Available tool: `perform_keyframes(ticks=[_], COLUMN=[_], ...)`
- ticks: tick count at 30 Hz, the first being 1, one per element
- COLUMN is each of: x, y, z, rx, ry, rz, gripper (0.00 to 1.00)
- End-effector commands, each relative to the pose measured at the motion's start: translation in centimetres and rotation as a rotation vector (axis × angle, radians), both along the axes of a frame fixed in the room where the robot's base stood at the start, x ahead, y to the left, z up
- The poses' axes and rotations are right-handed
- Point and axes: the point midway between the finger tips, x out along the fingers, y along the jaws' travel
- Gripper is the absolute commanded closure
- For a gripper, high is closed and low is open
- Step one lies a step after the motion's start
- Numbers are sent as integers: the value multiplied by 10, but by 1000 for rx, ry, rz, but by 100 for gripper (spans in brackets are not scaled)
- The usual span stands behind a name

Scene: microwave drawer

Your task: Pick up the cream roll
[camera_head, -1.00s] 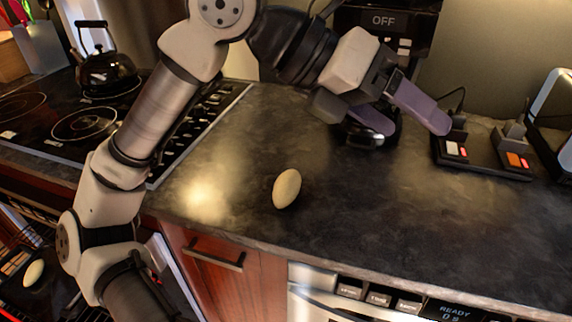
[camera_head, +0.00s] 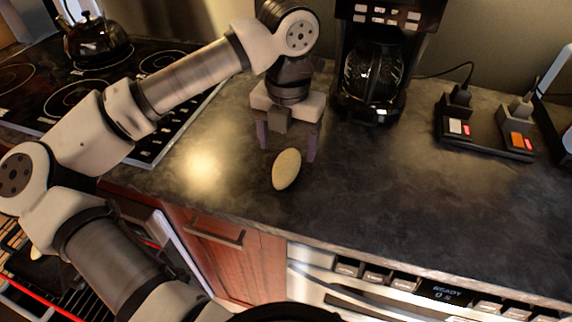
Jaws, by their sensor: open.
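The cream roll (camera_head: 287,169), a pale oval, lies on the dark countertop near its front edge. My gripper (camera_head: 287,151) points down just behind and above it, with its two purple fingers spread apart. The jaws are open and empty. The roll's near end shows clear of the fingers. I cannot tell from this view whether the fingers are level with its far end.
A coffee maker (camera_head: 375,75) stands behind right, and a power strip (camera_head: 487,128) lies farther right. The stove (camera_head: 100,90) with a kettle (camera_head: 95,40) is at left. Another pale oval (camera_head: 36,252) shows at lower left, partly hidden by my arm. Counter right of the roll is clear.

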Motion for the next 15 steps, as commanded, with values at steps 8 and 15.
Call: perform_keyframes(ticks=[8, 15], x=[-3, -4], y=[2, 3], z=[-23, -52], rx=[-3, -3], ry=[3, 1], rz=[-1, -1], gripper=[28, 28])
